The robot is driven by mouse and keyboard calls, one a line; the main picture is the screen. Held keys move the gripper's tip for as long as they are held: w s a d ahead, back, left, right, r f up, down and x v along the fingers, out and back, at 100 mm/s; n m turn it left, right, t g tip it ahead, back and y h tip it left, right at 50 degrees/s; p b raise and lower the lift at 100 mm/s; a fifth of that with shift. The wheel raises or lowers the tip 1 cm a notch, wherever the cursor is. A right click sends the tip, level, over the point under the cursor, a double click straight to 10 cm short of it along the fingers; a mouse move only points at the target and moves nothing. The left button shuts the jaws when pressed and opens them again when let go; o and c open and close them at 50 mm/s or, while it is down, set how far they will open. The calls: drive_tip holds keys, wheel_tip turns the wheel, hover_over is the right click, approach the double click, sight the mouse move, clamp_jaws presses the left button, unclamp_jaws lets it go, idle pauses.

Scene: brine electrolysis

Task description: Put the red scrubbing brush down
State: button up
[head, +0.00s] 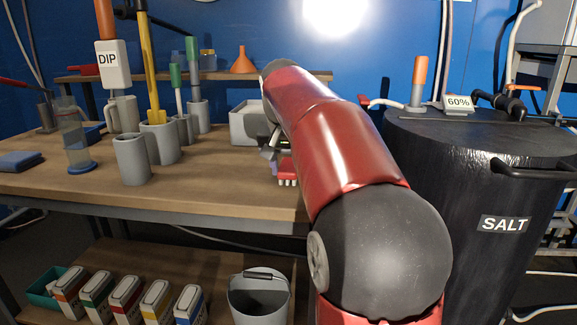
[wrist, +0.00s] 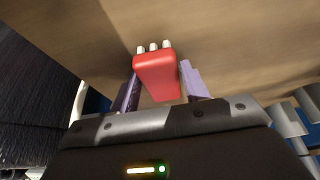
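The red scrubbing brush (wrist: 158,76) is a red block with short white bristles. In the wrist view it sits between the two purple fingers of my gripper (wrist: 160,90), which press against its sides. In the head view a small part of the brush (head: 287,172) shows beside my red arm, bristles down, over the right part of the wooden workbench (head: 225,185). My arm hides most of the gripper there. I cannot tell whether the bristles touch the bench top.
A grey bin (head: 243,125) stands just behind the brush. A black SALT drum (head: 470,180) is at right. The bench between mugs and brush is clear.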

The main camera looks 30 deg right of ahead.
drive_tip(key=shift+o, duration=1.3)
drive_tip(key=shift+s+a+r, duration=0.1)
drive_tip(key=shift+r, duration=0.4)
drive_tip(key=p+v, duration=0.2)
drive_tip(key=v, duration=0.9)
drive_tip(key=shift+p, duration=0.35)
drive_tip(key=shift+r, duration=0.15)
drive_tip(key=s+a+f+n+t+y, duration=0.1)
drive_tip(key=s+a+f+n, duration=0.2)
drive_tip(key=s+a+f, duration=0.3)
drive_tip(key=s+a+f+n+y, duration=0.1)
drive_tip(key=s+a+f+n, duration=0.2)
drive_tip(key=s+f, duration=1.2)
drive_tip(key=a+f, duration=0.3)
drive_tip(key=shift+s+f+n+t+y, duration=0.3)
drive_tip(key=shift+s+n+t, duration=0.05)
drive_tip(key=shift+n+t, duration=0.05)
drive_tip(key=shift+a, duration=0.1)
